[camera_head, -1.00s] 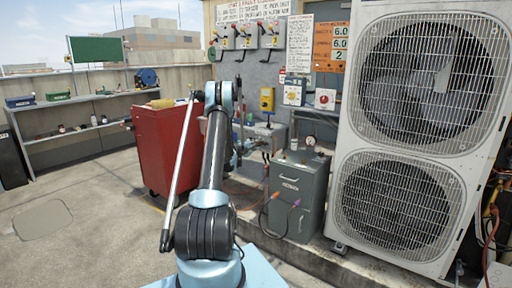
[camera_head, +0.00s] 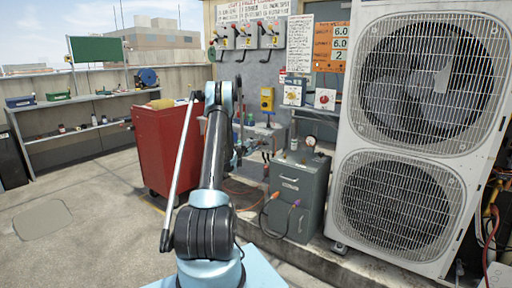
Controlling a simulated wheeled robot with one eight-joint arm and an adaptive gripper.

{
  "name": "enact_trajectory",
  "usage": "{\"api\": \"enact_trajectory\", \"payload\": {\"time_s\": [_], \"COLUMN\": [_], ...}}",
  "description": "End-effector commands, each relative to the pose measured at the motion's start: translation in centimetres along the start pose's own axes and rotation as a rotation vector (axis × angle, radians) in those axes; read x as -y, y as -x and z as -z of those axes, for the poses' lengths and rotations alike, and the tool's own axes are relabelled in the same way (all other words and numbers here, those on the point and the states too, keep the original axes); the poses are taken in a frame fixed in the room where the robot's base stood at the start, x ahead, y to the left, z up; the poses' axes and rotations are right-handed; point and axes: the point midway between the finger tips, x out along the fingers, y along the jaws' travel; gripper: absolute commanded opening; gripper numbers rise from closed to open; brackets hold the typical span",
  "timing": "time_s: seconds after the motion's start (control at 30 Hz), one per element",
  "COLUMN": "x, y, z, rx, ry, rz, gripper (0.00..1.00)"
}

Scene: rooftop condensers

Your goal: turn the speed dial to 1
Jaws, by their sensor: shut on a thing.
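No dial can be clearly identified as the speed dial. A white box with a yellow knob (camera_head: 293,95) and a white box with a red knob (camera_head: 325,98) are mounted on the wall right of my arm. Their markings are too small to read. My arm rises in the middle of the picture and bends at the top, its far part reaching away and down behind the near link.
A red cabinet (camera_head: 168,150) stands left of my arm. A grey unit with hoses (camera_head: 298,190) and a large two-fan condenser (camera_head: 420,130) stand on the right. Lever switches (camera_head: 245,36) and a yellow box (camera_head: 267,99) are on the wall. The left floor is clear.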

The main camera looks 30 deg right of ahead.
Motion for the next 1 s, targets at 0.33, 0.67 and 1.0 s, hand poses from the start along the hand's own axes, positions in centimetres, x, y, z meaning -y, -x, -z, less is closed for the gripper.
{"api": "enact_trajectory", "payload": {"time_s": [0.33, 0.67, 1.0], "x": [0.0, -0.1, 0.0], "y": [0.1, 1.8, 8.2], "z": [0.2, 0.2, 0.4], "rx": [-0.004, -0.004, -0.006], "ry": [-0.001, -0.001, 0.0], "rz": [-0.001, -0.001, -0.001], "gripper": [0.44, 0.44, 0.44]}}
